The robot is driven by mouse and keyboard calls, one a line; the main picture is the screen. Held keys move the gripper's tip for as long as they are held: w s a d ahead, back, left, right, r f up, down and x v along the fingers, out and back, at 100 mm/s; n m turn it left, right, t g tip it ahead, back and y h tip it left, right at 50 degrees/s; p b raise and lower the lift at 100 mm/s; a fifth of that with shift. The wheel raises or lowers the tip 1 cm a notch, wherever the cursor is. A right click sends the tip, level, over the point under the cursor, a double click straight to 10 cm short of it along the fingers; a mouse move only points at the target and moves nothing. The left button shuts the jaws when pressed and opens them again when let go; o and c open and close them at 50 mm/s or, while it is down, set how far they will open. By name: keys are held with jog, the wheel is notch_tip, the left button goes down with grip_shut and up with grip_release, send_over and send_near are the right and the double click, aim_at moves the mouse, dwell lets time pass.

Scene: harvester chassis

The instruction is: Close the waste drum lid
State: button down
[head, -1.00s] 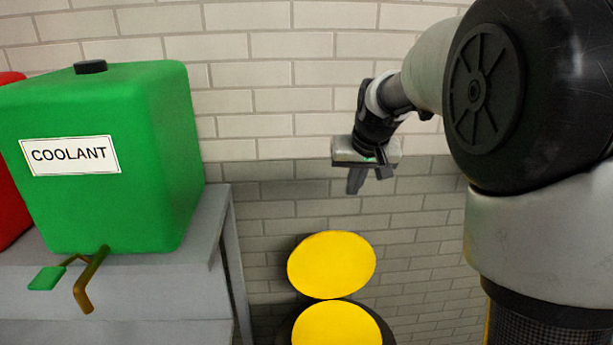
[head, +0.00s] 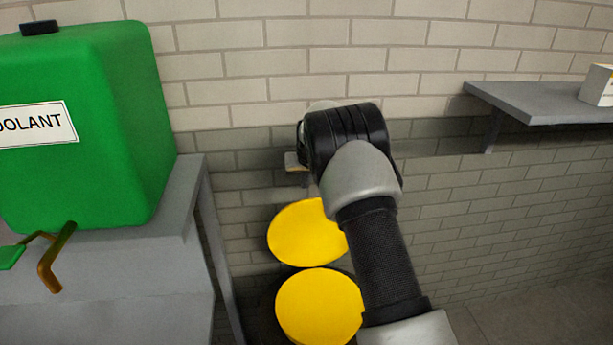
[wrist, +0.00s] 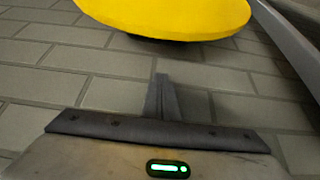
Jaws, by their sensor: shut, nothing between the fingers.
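The waste drum shows as two yellow discs in the head view. The upper disc, which looks like the raised lid (head: 300,235), stands against the wall side, tilted up. The lower disc (head: 318,308) looks like the drum's yellow top or inside, with a dark rim around it. My arm covers the right edges of both. In the wrist view a yellow disc edge, likely the lid (wrist: 175,14), lies ahead of my gripper (wrist: 160,80), with a gap between. My gripper's fingers are together and empty. In the head view my arm hides most of the gripper.
A green coolant tank (head: 85,120) with a brown spout (head: 55,260) stands on a grey bench (head: 185,215) left of the drum. A wall shelf (head: 540,103) with a white box (head: 598,86) is at the right. The floor at lower right is clear.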

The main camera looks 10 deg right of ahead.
jog(key=shift+s+f, duration=1.3)
jog(key=shift+s, duration=0.15)
